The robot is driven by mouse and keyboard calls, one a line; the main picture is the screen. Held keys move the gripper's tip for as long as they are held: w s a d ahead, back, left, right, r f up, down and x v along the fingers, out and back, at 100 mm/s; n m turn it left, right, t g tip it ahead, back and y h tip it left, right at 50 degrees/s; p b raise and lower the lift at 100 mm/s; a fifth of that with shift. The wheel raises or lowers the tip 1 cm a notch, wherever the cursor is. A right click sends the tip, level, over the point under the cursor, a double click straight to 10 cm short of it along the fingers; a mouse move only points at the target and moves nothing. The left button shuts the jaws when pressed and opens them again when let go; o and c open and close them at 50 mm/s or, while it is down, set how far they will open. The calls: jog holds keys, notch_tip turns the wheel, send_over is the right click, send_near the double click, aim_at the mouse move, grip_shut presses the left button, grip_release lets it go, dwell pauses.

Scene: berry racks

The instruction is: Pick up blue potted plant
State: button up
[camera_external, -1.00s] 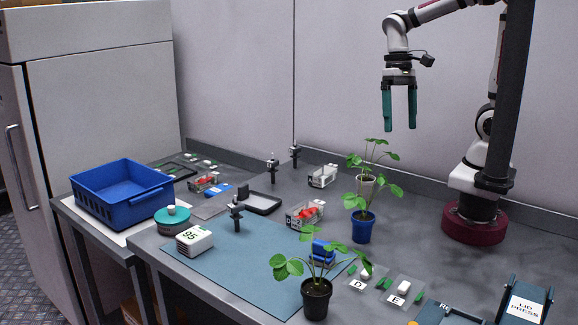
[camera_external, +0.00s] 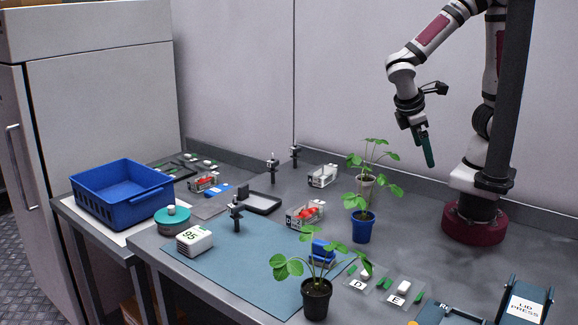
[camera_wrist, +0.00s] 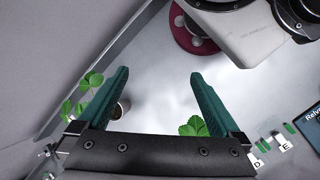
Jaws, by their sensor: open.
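The blue potted plant (camera_external: 362,229) stands upright on the grey bench, right of the middle in the external view, with green leaves above its rim. My gripper (camera_external: 429,165) is open and empty, above and to the right of the blue pot, tilted with its green fingers pointing down. In the wrist view my gripper (camera_wrist: 160,75) shows two green fingers spread apart with bare bench between them. Leaves (camera_wrist: 193,127) show near the right finger; the blue pot itself is hidden there.
A white potted plant (camera_external: 366,186) stands just behind the blue pot, and a black potted plant (camera_external: 316,298) stands in front. A berry basket (camera_external: 305,214) sits to the left. A blue crate (camera_external: 122,203) is at far left. The bench right of the blue pot is clear.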

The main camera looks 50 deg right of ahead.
jog(key=w+a+f+n+t+h, duration=0.1)
jog(key=a+f+n+t+h, duration=0.3)
jog(key=a+n+t, duration=0.6)
jog(key=n+t+y, duration=0.5)
jog(key=n, duration=0.9)
send_near(354, 215)
jog(key=shift+g, duration=0.3)
jog(key=x, duration=0.6)
jog(key=d+x, duration=0.1)
jog(key=x, duration=0.5)
jog(key=shift+d, duration=0.3)
